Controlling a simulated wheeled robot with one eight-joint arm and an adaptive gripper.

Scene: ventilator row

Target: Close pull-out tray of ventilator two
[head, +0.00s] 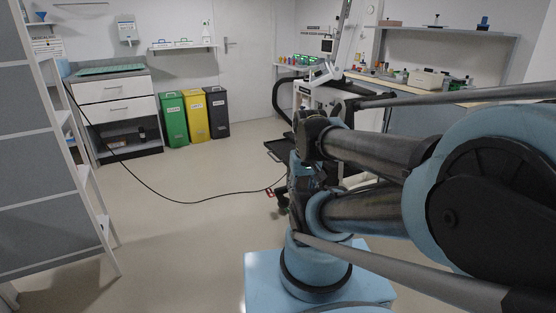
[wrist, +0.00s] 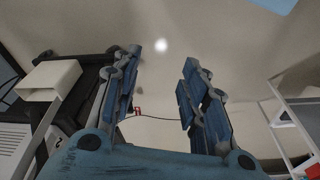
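A ventilator (head: 333,92) on a wheeled stand, with a screen on top, stands at the back behind my arm. A dark flat tray (head: 277,149) sticks out from its lower left side, and my arm hides its right part. In the wrist view, a dark part of the machine (wrist: 88,75) with a white block (wrist: 48,80) lies left of my gripper (wrist: 163,62). The gripper's two blue fingers are apart, with nothing between them. Contact between the left finger and the dark part cannot be told.
A black cable (head: 180,202) crosses the floor to a red piece (head: 279,192) near the stand. Green (head: 172,120), yellow (head: 194,116) and black (head: 217,112) bins stand by the back wall. A shelf rack (head: 45,170) stands at left. The middle floor is otherwise clear.

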